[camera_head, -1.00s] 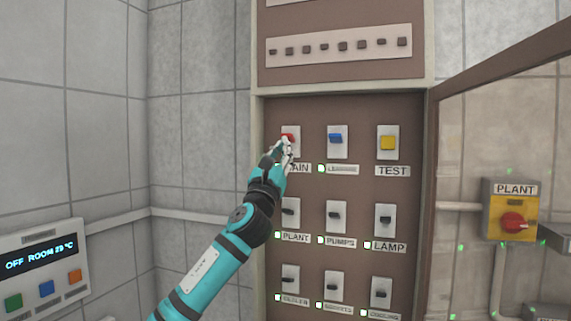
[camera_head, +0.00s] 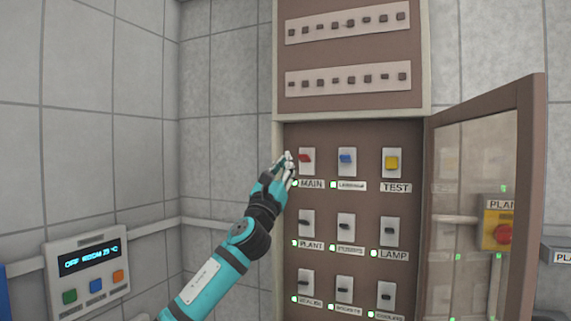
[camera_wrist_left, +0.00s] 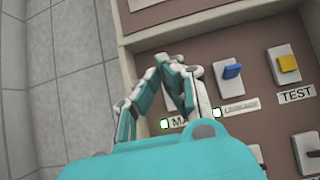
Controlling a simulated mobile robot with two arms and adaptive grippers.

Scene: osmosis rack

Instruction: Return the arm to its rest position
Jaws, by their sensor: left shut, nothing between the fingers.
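My left arm, teal and black, comes in from the lower left in the head view. Its left gripper (camera_head: 287,160) is shut and empty, just left of the red MAIN switch (camera_head: 306,156) on the brown panel (camera_head: 325,195). In the left wrist view the shut fingers (camera_wrist_left: 170,62) stand in front of the panel's left part and partly cover the MAIN label (camera_wrist_left: 178,123). The red switch is hidden there. The blue switch (camera_wrist_left: 232,71) and the yellow TEST switch (camera_wrist_left: 288,63) show to the right. My right gripper is not in view.
The cabinet's glazed door (camera_head: 480,190) stands open on the right. Behind it is a yellow PLANT box with a red knob (camera_head: 502,233). A wall display reading OFF ROOM (camera_head: 88,262) with coloured buttons is at the lower left. The tiled wall left of the cabinet is clear.

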